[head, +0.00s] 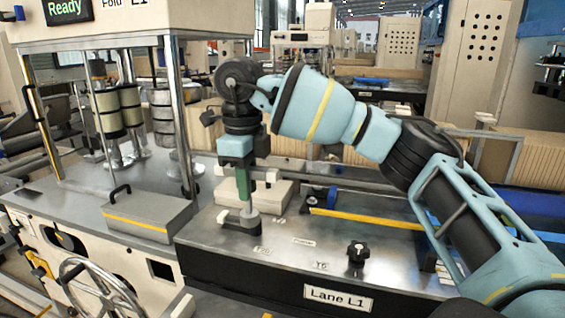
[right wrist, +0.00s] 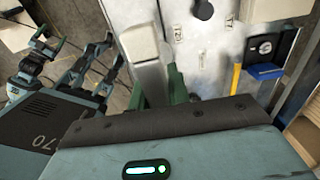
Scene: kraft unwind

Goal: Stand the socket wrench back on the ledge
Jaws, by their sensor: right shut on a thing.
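My right gripper (head: 245,190) reaches down over the metal ledge (head: 290,262), its green fingers shut on the socket wrench (head: 247,211). My left gripper is not visible in the head view.
Small labels lie on the ledge, and a black knob (head: 357,252) stands to the right. A yellow strip (head: 366,218) and a blue holder (head: 320,198) are behind it. A grey box with a handle (head: 148,214) stands left. A pale block (head: 262,194) sits behind the gripper.

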